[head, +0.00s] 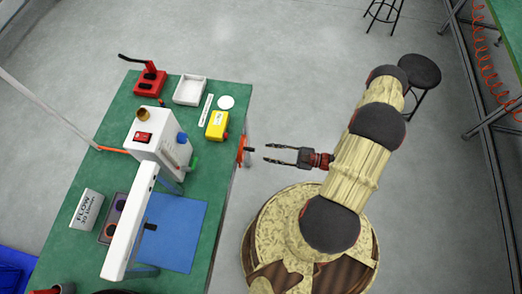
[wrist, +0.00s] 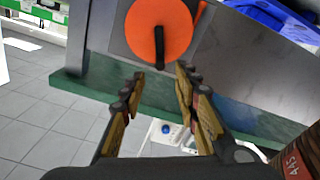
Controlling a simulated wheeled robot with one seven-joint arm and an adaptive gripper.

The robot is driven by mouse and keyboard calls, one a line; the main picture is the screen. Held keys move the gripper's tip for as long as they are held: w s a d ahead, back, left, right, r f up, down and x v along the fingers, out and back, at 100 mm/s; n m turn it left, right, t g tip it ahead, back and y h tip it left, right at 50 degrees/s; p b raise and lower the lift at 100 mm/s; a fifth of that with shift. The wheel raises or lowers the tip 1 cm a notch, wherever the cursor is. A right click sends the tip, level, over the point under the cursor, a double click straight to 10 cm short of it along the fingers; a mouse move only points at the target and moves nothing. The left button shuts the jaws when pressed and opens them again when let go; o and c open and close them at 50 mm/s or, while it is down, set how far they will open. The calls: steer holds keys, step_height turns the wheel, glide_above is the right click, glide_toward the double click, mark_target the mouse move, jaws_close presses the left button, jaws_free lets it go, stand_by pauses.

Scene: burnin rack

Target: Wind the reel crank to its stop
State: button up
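The reel is an orange disc on the side of the green-topped bench, and it fills the top middle of the wrist view (wrist: 170,22). In the head view the reel (head: 240,151) shows edge-on at the bench's right edge. A black crank handle (wrist: 159,47) stands out from the disc; in the head view the handle (head: 249,149) points toward my gripper. My gripper (head: 267,153) is open and empty, a short way to the right of the crank and apart from it. In the wrist view the two fingertips (wrist: 160,72) lie just below the handle, one on either side of its line.
The green bench (head: 205,262) carries a white machine (head: 158,137), a yellow box (head: 216,124), a red press (head: 149,82), a white tray (head: 190,89) and a blue mat (head: 172,230). A black stool (head: 419,70) stands at the upper right. The floor between bench and stool is clear.

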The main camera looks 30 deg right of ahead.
steer(key=shift+v, duration=2.3)
